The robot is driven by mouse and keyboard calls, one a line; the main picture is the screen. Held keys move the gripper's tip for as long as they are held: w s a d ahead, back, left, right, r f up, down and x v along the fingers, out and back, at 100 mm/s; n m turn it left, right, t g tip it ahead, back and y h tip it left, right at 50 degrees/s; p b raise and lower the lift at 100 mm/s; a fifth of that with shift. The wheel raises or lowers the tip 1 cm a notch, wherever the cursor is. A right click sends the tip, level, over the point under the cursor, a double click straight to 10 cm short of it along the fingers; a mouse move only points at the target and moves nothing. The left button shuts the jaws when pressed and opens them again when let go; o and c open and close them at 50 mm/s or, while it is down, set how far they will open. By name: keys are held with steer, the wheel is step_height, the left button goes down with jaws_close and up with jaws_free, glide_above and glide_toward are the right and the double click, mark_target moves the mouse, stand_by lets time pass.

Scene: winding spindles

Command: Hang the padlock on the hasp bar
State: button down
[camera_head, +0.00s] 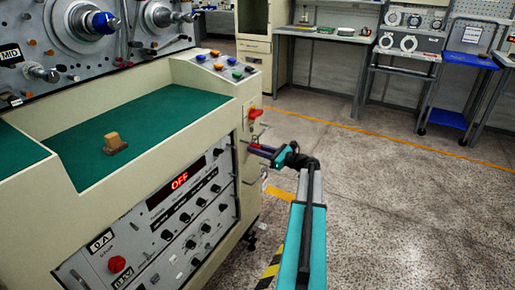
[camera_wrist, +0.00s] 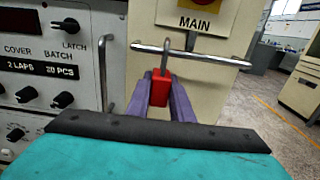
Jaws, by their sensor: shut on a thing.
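The red padlock (camera_wrist: 160,88) is between the two purple fingers of my gripper (camera_wrist: 163,82) in the wrist view. My gripper is shut on its body, with the grey shackle pointing up. The hasp bar (camera_wrist: 215,60) is a horizontal metal rod on the cream panel below the MAIN label. The shackle overlaps the bar in the picture, its top bend showing above the bar; I cannot tell whether it is around the bar or only in front of it. In the head view my gripper (camera_head: 262,150) is close to the machine's end panel, and the padlock is hard to make out.
A red switch (camera_head: 254,113) sits on the end panel above my gripper. A vertical metal handle (camera_wrist: 103,75) stands left of the bar. A brown block (camera_head: 115,144) rests on the green mat (camera_head: 165,105). The floor (camera_head: 400,190) to the right is clear.

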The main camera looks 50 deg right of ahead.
steer(key=c, duration=1.5)
jaws_free()
steer(key=shift+s, duration=0.1)
steer(key=p+v, duration=0.1)
steer(key=v, duration=1.2)
steer(key=shift+s+f, duration=0.1)
steer(key=shift+s, duration=0.25)
